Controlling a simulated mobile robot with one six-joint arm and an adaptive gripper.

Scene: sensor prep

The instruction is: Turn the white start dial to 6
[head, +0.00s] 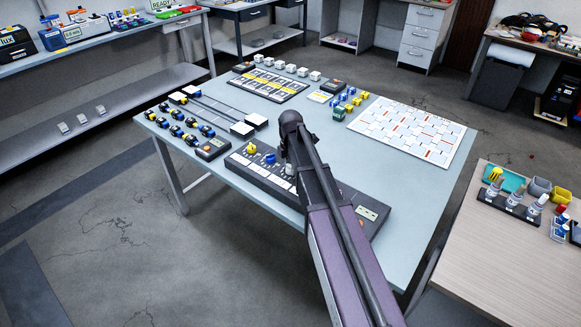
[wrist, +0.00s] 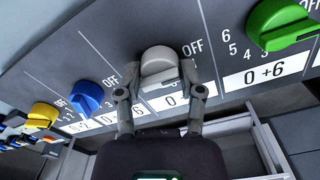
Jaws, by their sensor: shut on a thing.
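The white dial (wrist: 158,62) is on a dark sloped panel (wrist: 120,30), in the middle of the wrist view. My gripper (wrist: 160,76) is shut on it, one finger at each side. An OFF mark (wrist: 193,48) shows to its right, and a white strip reading 0 (wrist: 168,101) lies below, partly covered by the fingers. I cannot tell which mark the dial points to. In the head view the panel (head: 262,177) lies along the table's near edge; my arm covers part of it, and my gripper's fingertips are not clear there.
A green dial (wrist: 280,25) with a 0 +6 strip is to the right of the white one. A blue dial (wrist: 86,97) and a yellow dial (wrist: 44,114) are to the left. Several small parts and a white chart (head: 412,130) lie farther back on the table.

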